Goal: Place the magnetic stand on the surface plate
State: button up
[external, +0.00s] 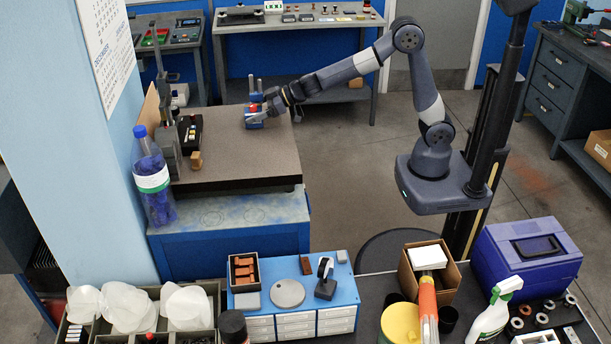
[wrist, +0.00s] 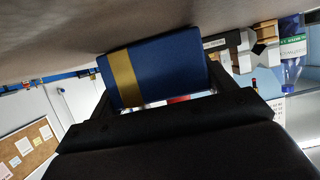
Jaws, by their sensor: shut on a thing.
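The magnetic stand (external: 254,123) has a blue base, a red part and grey upright posts. It is at the far right part of the dark granite surface plate (external: 240,160). My gripper (external: 262,108) is shut on it, reaching in from the right. In the wrist view, the stand's blue block with a gold band (wrist: 160,68) sits between the fingers of my gripper (wrist: 160,90), close to the brownish plate surface (wrist: 60,40). I cannot tell whether the base touches the plate. The gripper hides part of the stand.
A height gauge (external: 168,120), a black instrument box (external: 190,131) and a small wooden block (external: 196,160) stand on the plate's left side. A blue-capped bottle (external: 152,180) is at its left edge. The plate's middle and front right are clear.

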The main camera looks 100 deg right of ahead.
jog(key=shift+r, duration=0.15)
jog(key=o, duration=2)
jog(key=shift+f, duration=0.3)
jog(key=shift+o, duration=0.2)
jog(key=shift+r, duration=0.2)
jog(key=shift+s+r, duration=0.1)
jog(key=shift+s, duration=0.15)
jog(key=p+v, duration=0.2)
jog(key=v, duration=0.9)
jog(key=shift+s+p, duration=0.3)
jog(key=shift+p, duration=0.1)
